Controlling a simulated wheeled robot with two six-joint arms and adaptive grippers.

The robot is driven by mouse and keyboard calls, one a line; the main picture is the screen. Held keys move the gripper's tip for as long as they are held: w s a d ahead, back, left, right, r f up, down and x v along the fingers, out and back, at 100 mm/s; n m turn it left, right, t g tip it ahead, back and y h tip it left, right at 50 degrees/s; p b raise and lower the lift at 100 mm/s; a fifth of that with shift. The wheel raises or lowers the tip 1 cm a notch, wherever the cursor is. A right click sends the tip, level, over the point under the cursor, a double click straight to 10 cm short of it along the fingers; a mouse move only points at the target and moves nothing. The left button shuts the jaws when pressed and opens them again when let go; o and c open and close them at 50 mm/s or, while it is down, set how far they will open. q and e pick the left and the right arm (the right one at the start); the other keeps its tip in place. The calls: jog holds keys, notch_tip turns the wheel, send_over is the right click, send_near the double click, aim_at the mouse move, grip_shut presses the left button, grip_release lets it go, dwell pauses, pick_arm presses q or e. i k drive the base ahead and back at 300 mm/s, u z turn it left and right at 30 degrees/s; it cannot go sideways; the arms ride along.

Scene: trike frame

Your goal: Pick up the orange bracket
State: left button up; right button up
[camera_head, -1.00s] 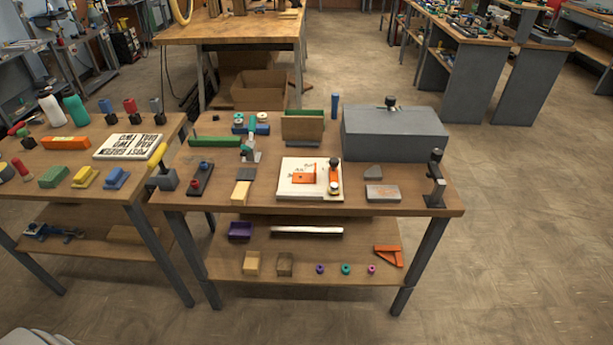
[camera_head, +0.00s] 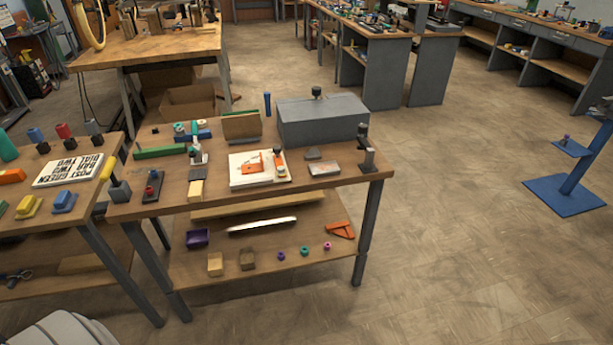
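An orange bracket (camera_head: 341,230) lies on the lower shelf of the middle workbench, near its right end. It is an angled piece with open space between its arms. Another orange piece (camera_head: 252,168) lies on a white board (camera_head: 240,181) on the bench top, with an orange upright part (camera_head: 280,165) beside it. I cannot tell whether these are brackets too. Neither of my grippers is in view.
The workbench (camera_head: 325,179) has legs at its front corners. On its lower shelf (camera_head: 300,262) are a purple bin (camera_head: 198,238), a pale bar (camera_head: 262,225), small blocks and coloured rings. A grey box (camera_head: 322,121) stands on top.

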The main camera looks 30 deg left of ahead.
aim_at(255, 167)
jog(key=z, duration=0.55)
jog(key=i, duration=1)
jog(key=u, duration=0.85)
